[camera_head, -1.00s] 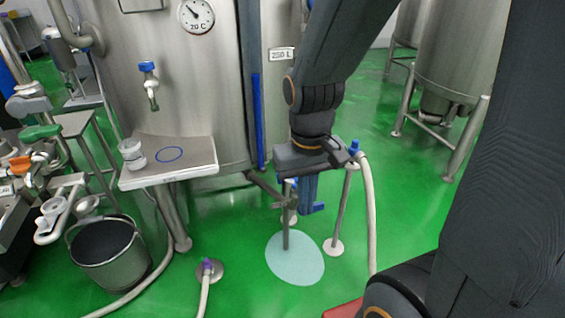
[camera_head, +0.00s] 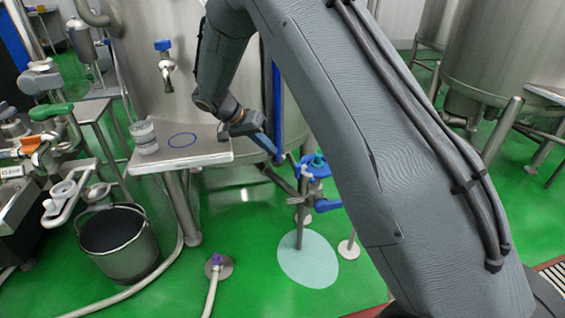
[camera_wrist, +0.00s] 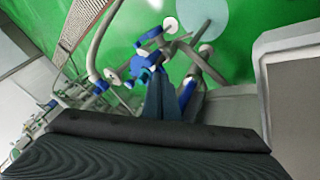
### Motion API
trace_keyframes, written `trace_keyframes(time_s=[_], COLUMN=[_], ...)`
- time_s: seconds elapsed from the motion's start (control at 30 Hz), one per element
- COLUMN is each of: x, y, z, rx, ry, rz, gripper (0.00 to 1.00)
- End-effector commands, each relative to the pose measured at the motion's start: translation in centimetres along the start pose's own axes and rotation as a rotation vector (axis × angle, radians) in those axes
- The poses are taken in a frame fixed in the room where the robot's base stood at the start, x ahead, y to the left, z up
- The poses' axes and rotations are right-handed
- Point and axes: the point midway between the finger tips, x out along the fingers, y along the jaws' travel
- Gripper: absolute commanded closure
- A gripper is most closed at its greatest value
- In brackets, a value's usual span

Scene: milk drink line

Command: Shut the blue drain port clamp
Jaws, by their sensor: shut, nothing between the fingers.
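The blue drain port clamp (camera_head: 314,166) is on the end of a short pipe low at the front of the steel tank (camera_head: 190,90). A blue handle (camera_head: 325,205) hangs below it. Blue parts of the clamp also show in the wrist view (camera_wrist: 143,64). I cannot tell whether the clamp is open or closed. My gripper (camera_head: 270,151) is shut and empty, to the left of the clamp and a little above it, apart from it in the head view. Its fingers also show in the wrist view (camera_wrist: 165,84), pointing toward the blue parts.
A steel shelf (camera_head: 215,150) with a clear cup (camera_head: 143,138) juts out left of my gripper. A blue-handled sample tap (camera_head: 164,60) is above it. A bucket (camera_head: 118,243) and a floor hose (camera_head: 212,285) are lower left. A pale round patch (camera_head: 308,262) lies below the clamp.

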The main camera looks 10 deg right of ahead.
Motion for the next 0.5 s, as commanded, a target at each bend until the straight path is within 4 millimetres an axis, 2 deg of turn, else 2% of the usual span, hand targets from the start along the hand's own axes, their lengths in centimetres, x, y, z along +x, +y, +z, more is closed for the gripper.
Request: trace_keyframes(time_s=[0.17,0.5], x=[1.9,7.6], y=[0.0,0.0], z=[-0.1,0.0], rx=[0.006,0.004], ry=[0.002,0.001], rz=[0.004,0.003], gripper=[1.00,1.00])
